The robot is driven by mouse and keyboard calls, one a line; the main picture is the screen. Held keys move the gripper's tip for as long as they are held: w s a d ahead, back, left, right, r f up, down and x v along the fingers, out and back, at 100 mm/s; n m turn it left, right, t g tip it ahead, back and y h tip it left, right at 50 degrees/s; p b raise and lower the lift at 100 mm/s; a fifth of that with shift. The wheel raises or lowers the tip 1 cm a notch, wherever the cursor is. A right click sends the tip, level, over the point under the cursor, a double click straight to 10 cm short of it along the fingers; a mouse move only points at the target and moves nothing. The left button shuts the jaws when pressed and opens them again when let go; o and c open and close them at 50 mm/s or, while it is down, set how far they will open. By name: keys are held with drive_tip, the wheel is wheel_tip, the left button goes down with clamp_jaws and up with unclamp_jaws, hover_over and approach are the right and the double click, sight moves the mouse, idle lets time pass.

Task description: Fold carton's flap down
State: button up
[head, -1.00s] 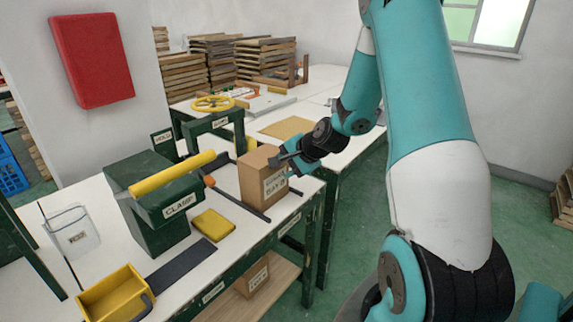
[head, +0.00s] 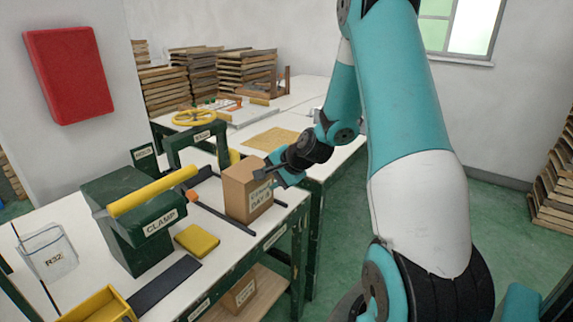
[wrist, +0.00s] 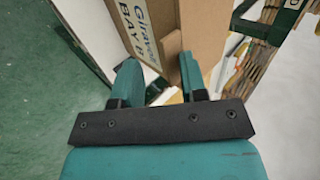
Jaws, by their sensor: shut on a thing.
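The brown carton (head: 238,203) stands upright near the right end of the white-topped bench, with a pale label on its front. In the wrist view the carton (wrist: 196,22) fills the top middle, its label partly readable. My gripper (head: 264,178) is at the carton's upper right edge. In the wrist view its two teal fingers (wrist: 160,80) stand either side of a strip of brown cardboard, which looks like the carton's flap (wrist: 171,68). The gripper is shut on it. The flap's full outline and angle are hidden by the gripper.
A green clamp (head: 131,228) with a yellow handle stands left of the carton. A yellow pad (head: 197,240), a dark strip (head: 165,286) and a yellow bin (head: 98,310) lie nearer. A yellow handwheel (head: 193,117) is behind. Another carton (head: 240,293) sits on the lower shelf.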

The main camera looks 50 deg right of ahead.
drive_tip(key=v, duration=1.6)
drive_tip(key=shift+s+r+p, duration=0.25)
drive_tip(key=shift+r+p, duration=0.05)
drive_tip(key=shift+p, duration=0.05)
